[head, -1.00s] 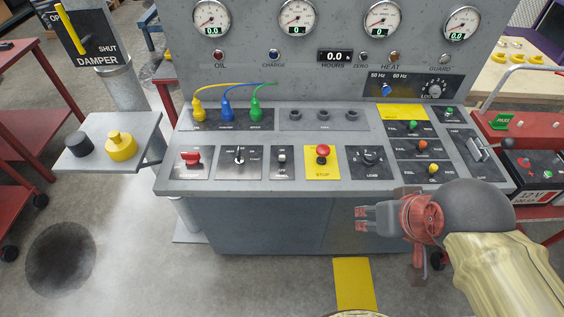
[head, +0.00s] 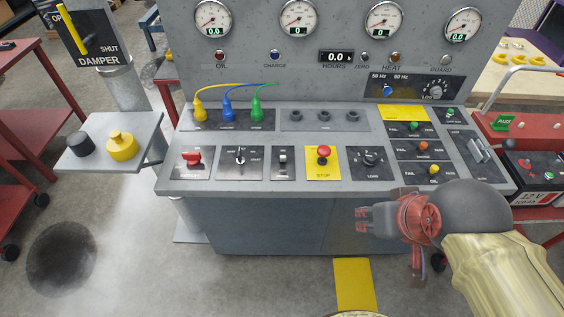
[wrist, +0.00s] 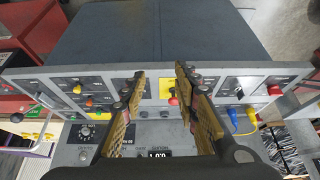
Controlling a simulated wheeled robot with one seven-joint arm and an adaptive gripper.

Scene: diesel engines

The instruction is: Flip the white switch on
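The grey control panel (head: 300,185) carries a row of controls on its front slope. A small pale rocker switch (head: 283,158) sits on a black plate left of the red stop button (head: 323,152). A pale lever switch (head: 478,150) stands at the panel's right end. I cannot tell which of these is the white switch, nor its position. My gripper (head: 362,218) is in front of the panel's right half, pointing left and touching nothing. In the wrist view my gripper (wrist: 160,72) shows two fingers spread apart and empty, with the yellow stop plate seen beyond the gap.
A red rotary switch (head: 191,157), a key-type switch (head: 239,157) and a load knob (head: 370,158) share the front row. Coloured cables (head: 228,108) rise behind it. A battery (head: 535,170) stands at right.

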